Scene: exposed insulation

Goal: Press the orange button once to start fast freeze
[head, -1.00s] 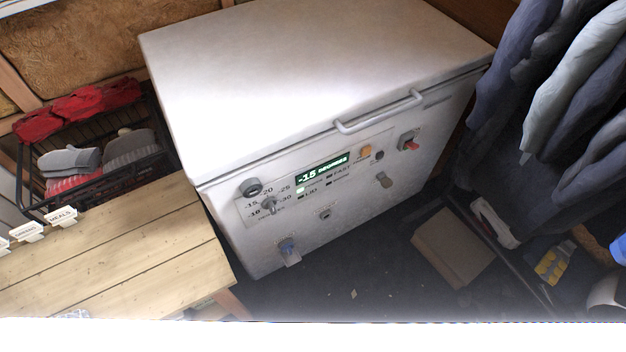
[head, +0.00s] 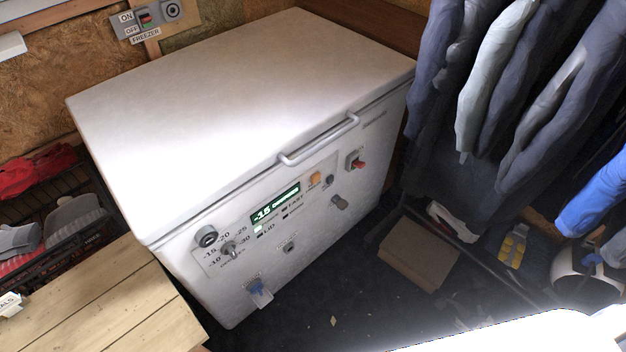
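The orange button (head: 315,179) is a small square on the control panel of the white chest freezer (head: 240,90), right of the green display (head: 275,203), which reads -15. The freezer lid is shut, with a long handle (head: 318,140) on its front edge. A red switch (head: 357,161) sits right of the button. A dial (head: 231,249) with temperature marks is at the panel's left. Neither gripper is in view, and nothing touches the button.
A wooden table (head: 110,305) stands at the lower left, in front of a rack with red and grey clothing. Dark jackets (head: 500,90) hang at the right. A cardboard box (head: 419,249) lies on the floor. A freezer on/off wall switch (head: 147,19) is behind. Dark floor in front of the freezer is partly free.

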